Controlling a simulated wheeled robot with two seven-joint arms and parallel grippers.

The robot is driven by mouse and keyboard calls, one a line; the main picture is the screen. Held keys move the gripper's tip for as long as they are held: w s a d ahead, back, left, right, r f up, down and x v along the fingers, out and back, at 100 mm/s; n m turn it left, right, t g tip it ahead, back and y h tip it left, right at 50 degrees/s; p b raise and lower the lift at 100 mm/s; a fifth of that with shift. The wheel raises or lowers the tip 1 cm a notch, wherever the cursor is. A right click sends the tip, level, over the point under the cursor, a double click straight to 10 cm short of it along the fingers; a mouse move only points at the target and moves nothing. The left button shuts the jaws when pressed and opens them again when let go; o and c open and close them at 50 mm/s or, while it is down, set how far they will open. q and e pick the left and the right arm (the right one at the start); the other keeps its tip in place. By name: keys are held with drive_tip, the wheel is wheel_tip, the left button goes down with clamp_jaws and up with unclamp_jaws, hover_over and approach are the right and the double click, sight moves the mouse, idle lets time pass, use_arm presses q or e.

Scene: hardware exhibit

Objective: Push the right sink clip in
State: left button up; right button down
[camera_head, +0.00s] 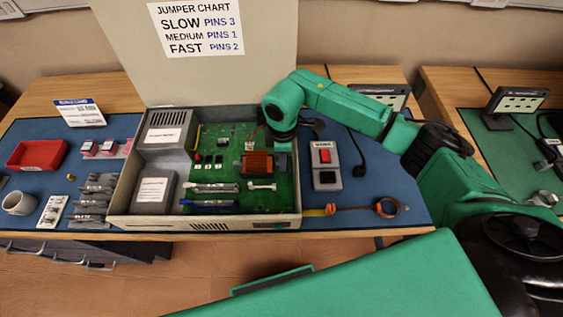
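The copper-orange heat sink (257,164) sits on the green circuit board (228,140) inside the open case (290,190). My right arm comes in from the right over the case. Its gripper (283,147) points down just beside the right edge of the heat sink. The fingertips are small and seen from above, so I cannot tell whether they are open or shut. The right sink clip cannot be made out; the gripper covers that side. I cannot tell whether the gripper touches the sink. My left gripper is out of view.
A box with a red switch (325,156) stands right of the case. A red tray (38,154) and a mug (19,203) are at left. The raised lid (210,75) stands behind.

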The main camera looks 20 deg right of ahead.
drive_tip(key=shift+w+a+r+p, duration=0.25)
drive_tip(key=shift+a+r+p, duration=0.25)
drive_tip(key=shift+a+r, duration=0.2)
idle(1.5)
drive_tip(key=c, duration=1.1)
unclamp_jaws()
wheel_tip(320, 180, up, 7)
drive_tip(key=p, duration=0.5)
drive_tip(key=shift+s+d, duration=0.15)
drive_tip(key=shift+d, duration=0.05)
drive_tip(key=shift+f, duration=0.1)
